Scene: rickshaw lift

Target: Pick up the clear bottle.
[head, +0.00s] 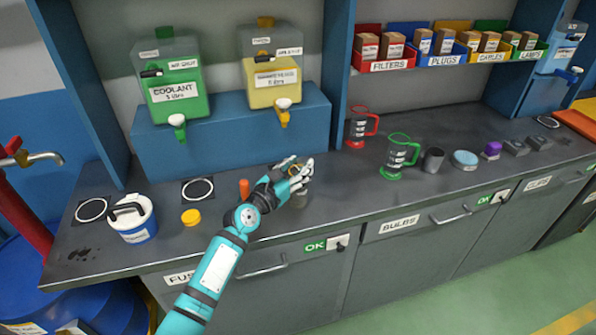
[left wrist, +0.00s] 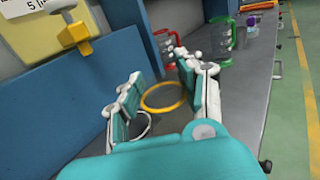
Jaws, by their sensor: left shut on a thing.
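My left gripper (head: 300,175) is over the front part of the dark counter, in the middle of the head view. Its fingers are closed around the clear bottle (head: 299,201), which is mostly hidden behind the hand. In the left wrist view the see-through bottle shows mainly as a yellow ring (left wrist: 163,109) between the two fingers (left wrist: 162,75). A pale ring lies below it on the counter. I cannot tell whether the bottle's base touches the counter. My right gripper is not in view.
An orange cylinder (head: 244,188) and a yellow lid (head: 190,217) stand left of the hand. A white-and-blue tub (head: 133,220) is farther left. Green (head: 400,150) and red (head: 357,128) mugs stand right. Dispensers with taps (head: 178,85) sit behind on a blue ledge (head: 228,125).

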